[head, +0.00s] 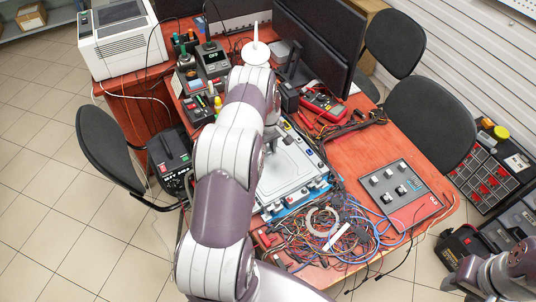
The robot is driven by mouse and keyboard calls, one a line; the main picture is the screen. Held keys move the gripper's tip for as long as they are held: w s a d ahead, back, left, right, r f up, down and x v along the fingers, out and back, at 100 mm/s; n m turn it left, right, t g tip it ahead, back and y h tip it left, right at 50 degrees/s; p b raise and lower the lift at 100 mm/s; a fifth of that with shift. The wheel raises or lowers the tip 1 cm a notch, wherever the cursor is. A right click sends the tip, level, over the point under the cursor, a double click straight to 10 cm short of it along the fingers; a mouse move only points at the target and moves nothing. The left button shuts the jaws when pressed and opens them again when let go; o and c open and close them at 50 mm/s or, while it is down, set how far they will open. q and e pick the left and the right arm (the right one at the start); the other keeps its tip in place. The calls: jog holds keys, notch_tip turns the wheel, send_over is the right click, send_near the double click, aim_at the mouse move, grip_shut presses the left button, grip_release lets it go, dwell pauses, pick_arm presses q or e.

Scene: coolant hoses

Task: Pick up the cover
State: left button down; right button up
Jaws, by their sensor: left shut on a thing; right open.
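The cover (287,170) is a light grey flat panel over the blue-edged unit (268,210) in the middle of the red table. My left arm reaches over the table from the bottom and hides the cover's left part. My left gripper (271,144) is at the cover's upper left part, partly hidden by my arm, and shut on the cover. I cannot tell whether the cover is lifted off the unit. My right gripper (462,282) is open at the lower right, off the table and far from the cover.
Tangled wires (335,236) lie in front of the unit. A grey control panel (400,193) is at the table's right. A red multimeter (325,104) and dark monitors (318,50) stand behind. Chairs (430,120) flank the table. Bare red tabletop shows right of the unit.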

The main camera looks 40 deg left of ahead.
aim_at(268, 150)
pick_arm(q)
jog(key=shift+w, duration=0.15)
jog(key=shift+r, duration=0.15)
jog(key=r, duration=0.1)
jog(key=r+b, duration=0.1)
jog(key=r, duration=0.2)
jog(key=shift+s, duration=0.3)
jog(key=s+d+r+b, duration=0.2)
jog(key=s+d+r, duration=0.2)
jog(key=s, duration=0.6)
notch_tip(268, 150, up, 3)
jog(key=shift+s+f, duration=0.2)
